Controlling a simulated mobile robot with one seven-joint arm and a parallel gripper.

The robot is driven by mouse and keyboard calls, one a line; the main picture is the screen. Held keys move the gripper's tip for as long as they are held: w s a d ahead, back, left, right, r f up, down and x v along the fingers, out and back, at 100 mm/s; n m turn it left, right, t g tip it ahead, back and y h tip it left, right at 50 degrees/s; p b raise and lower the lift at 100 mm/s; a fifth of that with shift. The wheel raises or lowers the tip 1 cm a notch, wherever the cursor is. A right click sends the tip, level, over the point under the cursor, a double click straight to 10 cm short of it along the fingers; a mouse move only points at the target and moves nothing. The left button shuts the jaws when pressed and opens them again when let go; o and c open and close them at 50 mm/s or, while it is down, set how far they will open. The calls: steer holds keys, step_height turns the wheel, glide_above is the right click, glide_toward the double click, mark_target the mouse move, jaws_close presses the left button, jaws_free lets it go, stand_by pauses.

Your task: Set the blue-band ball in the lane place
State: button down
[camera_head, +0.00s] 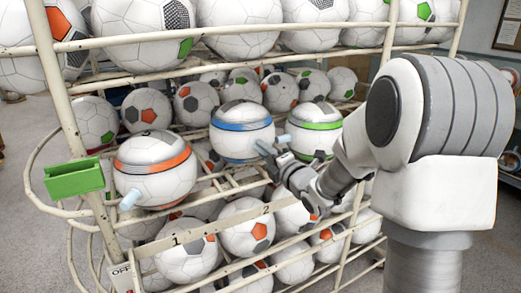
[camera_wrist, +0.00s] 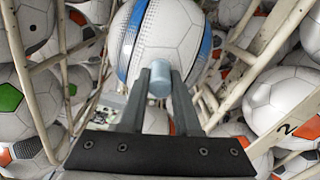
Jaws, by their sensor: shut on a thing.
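The blue-band ball (camera_head: 241,143) is white with a blue stripe and a short pale-blue peg. It is between the orange-band ball (camera_head: 153,175) and the green-band ball (camera_head: 315,136) in the head view. My gripper (camera_head: 268,150) is shut on its peg from the front right. In the wrist view the ball (camera_wrist: 165,40) is straight ahead and the peg (camera_wrist: 160,78) sits between my fingertips (camera_wrist: 160,90). The front rail (camera_head: 225,222) carries the numbers 1 and 2. I cannot tell whether the ball touches the rails below it.
A cream tube rack (camera_head: 62,95) holds several plain balls on shelves above, behind and below. A green box (camera_head: 74,178) hangs at the rack's left. An OFF label (camera_head: 121,270) is at the lower left. Rack tubes flank my gripper closely in the wrist view.

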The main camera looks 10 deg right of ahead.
steer(key=shift+w, duration=0.1)
steer(key=shift+f+b, duration=0.35)
steer(key=shift+b, duration=0.3)
steer(key=c, duration=0.6)
jaws_free()
steer(key=shift+r, duration=0.1)
steer(key=shift+r+p, duration=0.2)
steer(key=shift+p, duration=0.4)
steer(key=shift+s+d, duration=0.15)
steer(key=shift+s, duration=0.25)
steer(key=v, duration=1.1)
steer(key=shift+s, duration=0.2)
